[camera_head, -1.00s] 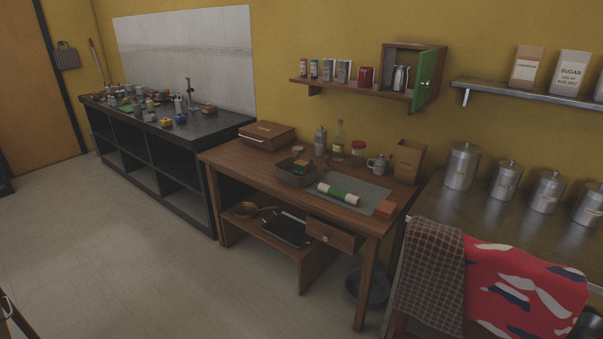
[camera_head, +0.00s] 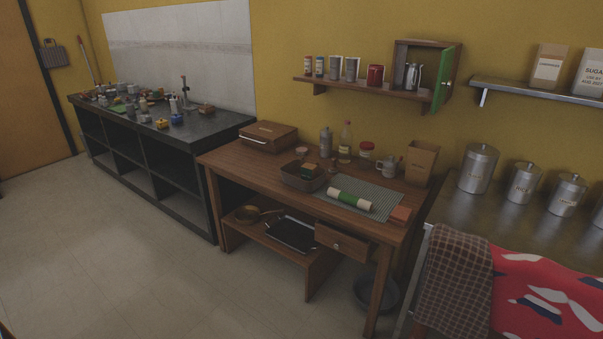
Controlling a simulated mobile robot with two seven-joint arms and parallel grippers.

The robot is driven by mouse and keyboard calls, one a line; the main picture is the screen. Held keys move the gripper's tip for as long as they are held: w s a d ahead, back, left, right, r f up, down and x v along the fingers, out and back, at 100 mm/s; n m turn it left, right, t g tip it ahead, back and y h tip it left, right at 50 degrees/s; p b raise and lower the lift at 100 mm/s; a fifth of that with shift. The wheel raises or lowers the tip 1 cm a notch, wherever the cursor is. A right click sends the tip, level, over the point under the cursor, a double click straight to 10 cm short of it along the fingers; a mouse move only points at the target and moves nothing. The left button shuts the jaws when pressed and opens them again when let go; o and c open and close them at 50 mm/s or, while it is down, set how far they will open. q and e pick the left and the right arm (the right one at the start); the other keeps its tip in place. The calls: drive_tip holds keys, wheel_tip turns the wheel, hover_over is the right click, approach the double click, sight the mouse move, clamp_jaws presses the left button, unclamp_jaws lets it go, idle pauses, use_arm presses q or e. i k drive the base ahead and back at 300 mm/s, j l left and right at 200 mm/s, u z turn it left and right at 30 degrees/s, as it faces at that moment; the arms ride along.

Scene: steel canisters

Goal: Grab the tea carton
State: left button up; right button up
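No carton can be read as tea at this distance. Small packages (camera_head: 351,69) and tins stand on the wooden wall shelf (camera_head: 365,88), their labels too small to read. A dark basket (camera_head: 303,184) on the wooden table holds small coloured items, including something green and orange, that I cannot identify. Two paper packs stand on the right shelf: a brown one (camera_head: 548,68) and a white one (camera_head: 590,72) marked sugar, cut by the picture edge. Neither of my grippers is in view.
The wooden table (camera_head: 232,158) has an open drawer (camera_head: 343,241) jutting forward. A steel counter with canisters (camera_head: 478,168) and hanging cloths (camera_head: 455,280) stands right. A green cabinet door (camera_head: 445,80) is open. The floor (camera_head: 130,260) at front left is clear.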

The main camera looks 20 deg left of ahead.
sight(308, 171)
drive_tip(key=i+j, duration=0.1)
drive_tip(key=j, duration=0.2)
drive_tip(key=i+j, duration=0.1)
drive_tip(key=j, duration=0.15)
drive_tip(key=i+j, duration=0.1)
drive_tip(key=j, duration=0.2)
drive_tip(key=i+j, duration=0.55)
drive_tip(key=j, duration=0.25)
